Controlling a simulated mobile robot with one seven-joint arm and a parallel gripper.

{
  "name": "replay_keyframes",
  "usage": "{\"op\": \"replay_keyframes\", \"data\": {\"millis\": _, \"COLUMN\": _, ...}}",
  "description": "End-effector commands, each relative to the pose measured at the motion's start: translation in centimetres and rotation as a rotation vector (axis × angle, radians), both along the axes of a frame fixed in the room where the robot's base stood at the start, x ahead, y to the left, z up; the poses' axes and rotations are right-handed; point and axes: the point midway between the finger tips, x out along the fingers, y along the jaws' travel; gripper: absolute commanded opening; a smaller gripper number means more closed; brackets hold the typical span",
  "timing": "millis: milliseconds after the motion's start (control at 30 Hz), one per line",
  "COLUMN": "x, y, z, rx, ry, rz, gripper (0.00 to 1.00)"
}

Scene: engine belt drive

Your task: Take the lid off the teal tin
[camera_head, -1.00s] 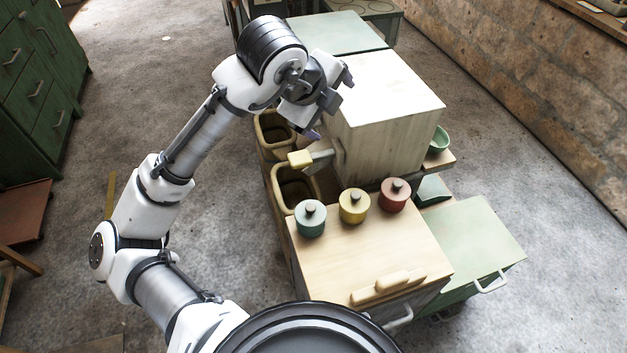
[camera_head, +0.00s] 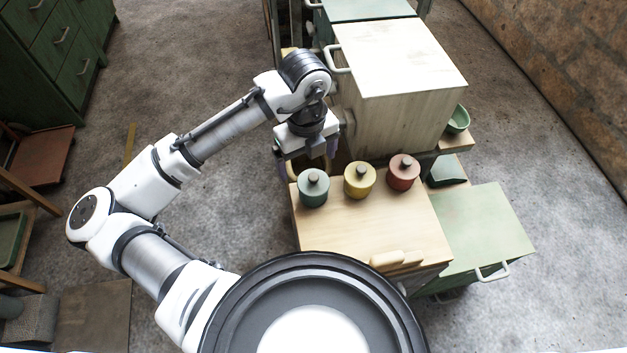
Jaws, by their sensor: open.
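The teal tin (camera_head: 313,194) stands upright at the back left corner of the wooden counter top. Its lid (camera_head: 313,179) with a dark knob is on it. My gripper (camera_head: 306,165) points down just behind the tin in the picture, above and beyond the counter's back left edge. Its fingers are spread and partly hidden by the wrist; I see nothing between them. It appears apart from the tin.
A yellow tin (camera_head: 359,184) and a red tin (camera_head: 403,178) stand in a row right of the teal tin. A tall pale cabinet (camera_head: 400,110) rises behind. A rolling-pin-like wooden piece (camera_head: 388,259) lies at the counter's front. The counter's middle (camera_head: 350,225) is clear.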

Motion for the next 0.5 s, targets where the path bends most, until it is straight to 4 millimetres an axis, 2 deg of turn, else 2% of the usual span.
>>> {"op": "replay_keyframes", "data": {"millis": 233, "x": -0.3, "y": -0.5, "z": -1.8, "rx": 0.000, "ry": 0.001, "rz": -0.002, "gripper": 0.92}}
{"op": "replay_keyframes", "data": {"millis": 367, "x": -0.6, "y": -1.3, "z": -3.8, "rx": 0.000, "ry": 0.001, "rz": -0.002, "gripper": 0.92}}
{"op": "replay_keyframes", "data": {"millis": 500, "x": -0.5, "y": -1.2, "z": -5.5, "rx": -0.001, "ry": 0.000, "rz": 0.001, "gripper": 0.92}}
